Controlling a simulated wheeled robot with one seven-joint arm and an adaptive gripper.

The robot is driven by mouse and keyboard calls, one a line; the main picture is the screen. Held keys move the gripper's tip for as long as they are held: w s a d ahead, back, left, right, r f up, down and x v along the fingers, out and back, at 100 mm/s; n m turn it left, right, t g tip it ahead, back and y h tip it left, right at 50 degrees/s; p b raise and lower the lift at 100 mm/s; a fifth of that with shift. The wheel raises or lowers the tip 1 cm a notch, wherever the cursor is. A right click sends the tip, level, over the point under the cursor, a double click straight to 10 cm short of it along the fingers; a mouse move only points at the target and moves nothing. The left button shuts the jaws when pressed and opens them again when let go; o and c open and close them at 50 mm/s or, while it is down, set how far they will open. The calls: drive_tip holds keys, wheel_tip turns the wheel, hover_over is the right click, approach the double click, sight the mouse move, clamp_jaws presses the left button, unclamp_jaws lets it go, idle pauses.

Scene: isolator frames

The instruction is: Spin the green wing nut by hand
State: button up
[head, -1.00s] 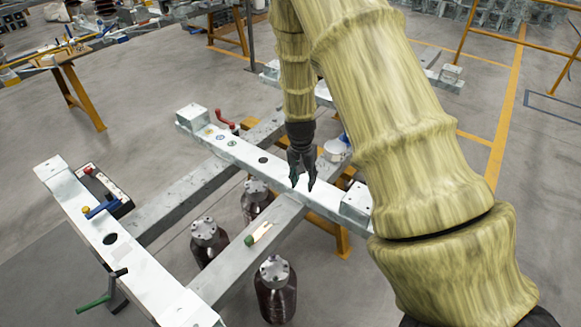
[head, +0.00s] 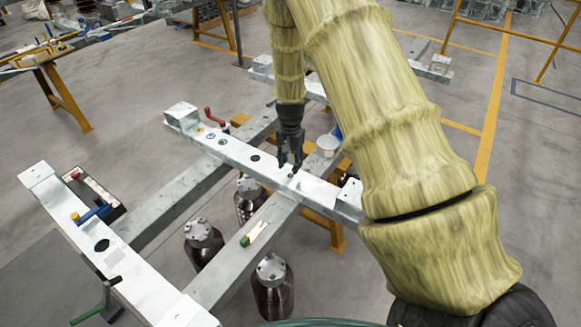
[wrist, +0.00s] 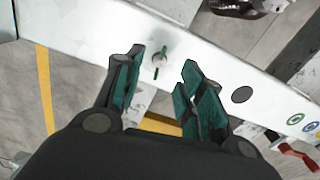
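The green wing nut (wrist: 158,62) sits on a short metal stud on the white frame beam (wrist: 205,62). In the wrist view its two green wings stand on opposite sides of the stud. My gripper (wrist: 163,64) is open, one finger on each side of the nut, with clear gaps to both; I see no contact. In the head view my gripper (head: 289,166) hangs pointing down at the white beam (head: 235,148). The fingers mostly hide the nut there. The fingers are dark with green inner pads.
A red crank (head: 215,117) stands farther left on the same beam. Brown ribbed insulators (head: 271,285) stand below.

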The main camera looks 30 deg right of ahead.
sight(291, 171)
drive_tip(key=shift+f+p, duration=0.3)
drive_tip(key=shift+f, duration=1.35)
clamp_jaws()
